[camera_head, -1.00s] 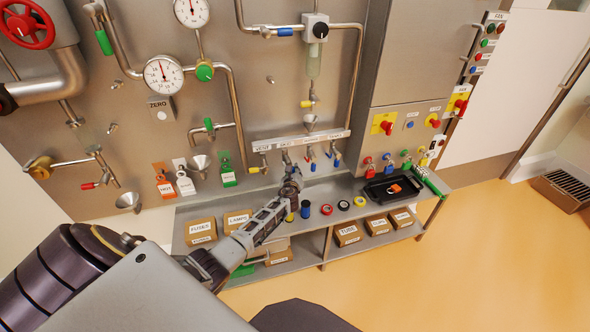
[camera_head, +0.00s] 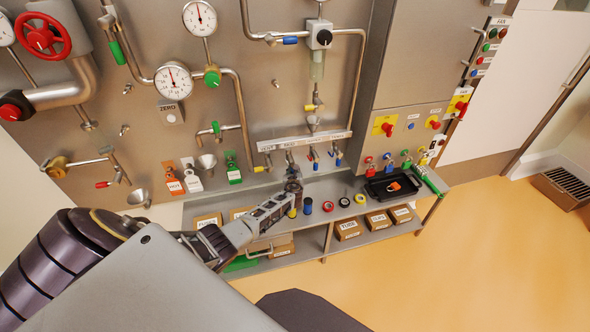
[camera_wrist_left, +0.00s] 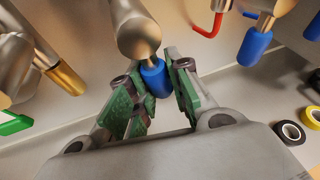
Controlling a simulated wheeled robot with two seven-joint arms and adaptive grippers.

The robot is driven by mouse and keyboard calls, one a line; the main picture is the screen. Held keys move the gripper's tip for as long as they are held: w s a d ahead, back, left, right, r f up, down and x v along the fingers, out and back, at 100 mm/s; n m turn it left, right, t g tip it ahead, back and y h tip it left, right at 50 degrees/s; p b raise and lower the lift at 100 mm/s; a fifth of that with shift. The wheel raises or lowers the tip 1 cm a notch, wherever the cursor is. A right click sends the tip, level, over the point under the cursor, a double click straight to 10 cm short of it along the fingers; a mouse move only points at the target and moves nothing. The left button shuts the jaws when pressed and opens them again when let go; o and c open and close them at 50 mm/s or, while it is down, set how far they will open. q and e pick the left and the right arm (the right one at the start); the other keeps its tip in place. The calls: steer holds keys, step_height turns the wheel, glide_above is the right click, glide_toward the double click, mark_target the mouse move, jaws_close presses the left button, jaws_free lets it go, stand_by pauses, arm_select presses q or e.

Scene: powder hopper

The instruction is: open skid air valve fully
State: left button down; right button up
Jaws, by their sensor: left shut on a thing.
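My left gripper (camera_head: 292,183) is at the row of small valves under the labelled strip (camera_head: 304,141) on the steel panel. In the left wrist view, its green-padded fingers (camera_wrist_left: 155,88) are closed around a blue valve handle (camera_wrist_left: 154,75), which hangs below a round metal valve body (camera_wrist_left: 140,32). The handle's lower end is partly hidden by the fingers. In the head view the gripper covers this handle. I cannot read which label belongs to it. My right gripper is not in view.
Another blue handle (camera_wrist_left: 255,46) and a red handle (camera_wrist_left: 207,24) hang close to the right in the wrist view. Below is a shelf with tape rolls (camera_head: 344,202), a black tray (camera_head: 392,187) and cardboard boxes (camera_head: 347,228). Open floor lies to the right.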

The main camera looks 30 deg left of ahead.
arm_select(q)
steer(key=shift+s+a+r+p, duration=0.1)
steer(key=shift+s+a+p, duration=0.05)
steer(key=shift+p, duration=0.35)
steer(key=shift+s+a+m+g+p, duration=0.15)
steer(key=shift+m+g+p, duration=0.15)
steer(key=shift+m+p, duration=0.2)
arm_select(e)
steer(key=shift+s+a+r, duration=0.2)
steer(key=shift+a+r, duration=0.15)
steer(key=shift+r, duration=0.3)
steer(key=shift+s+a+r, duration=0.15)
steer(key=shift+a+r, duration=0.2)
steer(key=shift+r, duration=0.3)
arm_select(q)
steer(key=c, duration=1.3)
jaws_free()
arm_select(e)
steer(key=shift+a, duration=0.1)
arm_select(q)
steer(key=shift+s, duration=0.1)
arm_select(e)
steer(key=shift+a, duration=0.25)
